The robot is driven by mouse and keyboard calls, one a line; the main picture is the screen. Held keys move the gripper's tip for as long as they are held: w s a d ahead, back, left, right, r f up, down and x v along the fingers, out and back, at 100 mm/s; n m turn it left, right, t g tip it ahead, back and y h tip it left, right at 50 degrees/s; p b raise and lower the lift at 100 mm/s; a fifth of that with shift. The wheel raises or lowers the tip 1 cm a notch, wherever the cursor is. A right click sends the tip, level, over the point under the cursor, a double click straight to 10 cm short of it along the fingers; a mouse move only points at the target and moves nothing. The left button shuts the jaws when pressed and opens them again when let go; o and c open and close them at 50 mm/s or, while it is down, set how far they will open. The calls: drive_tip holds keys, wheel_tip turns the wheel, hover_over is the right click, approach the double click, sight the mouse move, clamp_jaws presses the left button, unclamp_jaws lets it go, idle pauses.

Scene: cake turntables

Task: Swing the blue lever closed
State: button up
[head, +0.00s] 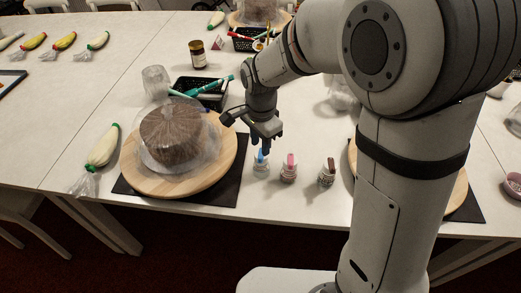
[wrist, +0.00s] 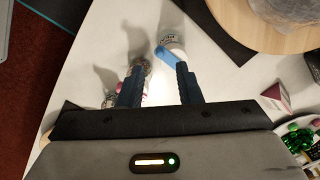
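The blue lever (head: 260,156) sits on top of a small clear bottle (head: 261,169), the leftmost of three small bottles by the front edge of the table. In the wrist view the blue lever (wrist: 165,55) sticks out from the bottle (wrist: 173,41) toward the gap between my fingers, close to the right fingertip. I cannot tell whether they touch. My gripper (wrist: 159,68) is open, with nothing between its fingers. In the head view my gripper (head: 264,140) points down just above the blue lever and partly covers it.
The bottles with a pink lever (head: 290,159) and a brown lever (head: 330,164) stand to the right. A wooden turntable (head: 222,170) with a wrapped cake (head: 172,135) is at the left. A black basket (head: 211,99) stands behind my gripper.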

sight(261, 159)
drive_tip(key=shift+r, duration=1.5)
drive_tip(key=s+d+r+n+t, duration=0.1)
drive_tip(key=s+d+r+n, duration=0.2)
drive_tip(key=s+d, duration=0.4)
drive_tip(key=s+d+r+n+t, duration=0.1)
drive_tip(key=s+d+r+n, duration=0.2)
drive_tip(key=d, duration=0.9)
drive_tip(key=s+n, duration=0.3)
drive_tip(key=s, duration=0.1)
drive_tip(key=shift+s+r+n+p, duration=0.15)
drive_tip(key=shift+r+n+p, duration=0.15)
drive_tip(key=shift+p, duration=0.1)
drive_tip(key=shift+d, duration=0.1)
